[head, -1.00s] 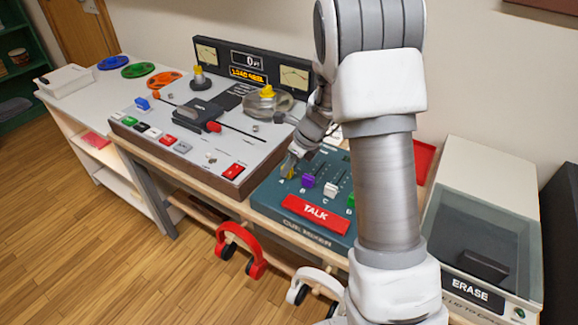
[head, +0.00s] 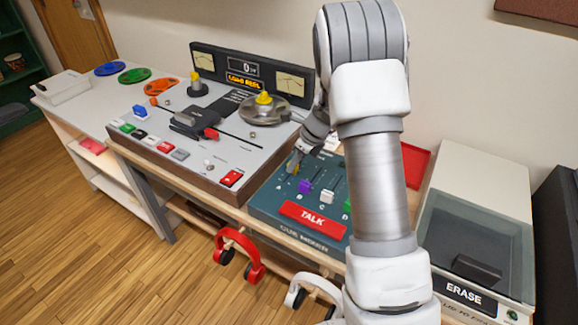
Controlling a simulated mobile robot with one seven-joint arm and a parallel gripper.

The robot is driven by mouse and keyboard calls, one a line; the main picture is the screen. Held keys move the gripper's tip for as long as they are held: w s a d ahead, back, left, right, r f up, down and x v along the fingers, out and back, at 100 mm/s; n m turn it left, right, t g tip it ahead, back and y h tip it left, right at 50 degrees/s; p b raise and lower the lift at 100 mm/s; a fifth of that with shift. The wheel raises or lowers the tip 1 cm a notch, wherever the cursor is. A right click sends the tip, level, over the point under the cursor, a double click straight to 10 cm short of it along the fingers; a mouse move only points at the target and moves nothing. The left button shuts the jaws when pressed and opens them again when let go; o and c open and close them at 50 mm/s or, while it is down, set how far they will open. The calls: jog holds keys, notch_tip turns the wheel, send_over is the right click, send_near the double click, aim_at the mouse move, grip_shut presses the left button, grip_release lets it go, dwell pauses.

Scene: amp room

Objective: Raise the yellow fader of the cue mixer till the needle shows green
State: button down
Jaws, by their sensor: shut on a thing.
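The cue mixer (head: 267,206) is a dark teal box on the bench, with a red TALK bar (head: 311,219) along its front. My gripper (head: 295,167) reaches down over the left end of its fader row and is shut on the yellow fader (head: 296,170), of which only a little shows between the fingers. A purple fader (head: 305,186) and a white fader (head: 327,196) stand to its right; a green fader (head: 346,205) is partly behind my arm. I see no needle on the mixer; my arm hides its right part.
Left of the mixer stands a tape console (head: 225,150) with two needle meters at its back, too small to read. A red tray (head: 414,160) and an ERASE box (head: 478,235) are to the right. Red headphones (head: 240,252) and white headphones (head: 312,290) hang in front.

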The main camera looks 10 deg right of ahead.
jog(key=shift+w+d, duration=0.1)
jog(key=shift+d, duration=0.05)
jog(key=c, duration=0.8)
grip_release()
jog(key=shift+o, duration=0.2)
jog(key=p+v, duration=0.3)
jog(key=v, duration=1.4)
jog(key=shift+r+p, duration=0.2)
jog(key=shift+p, duration=0.1)
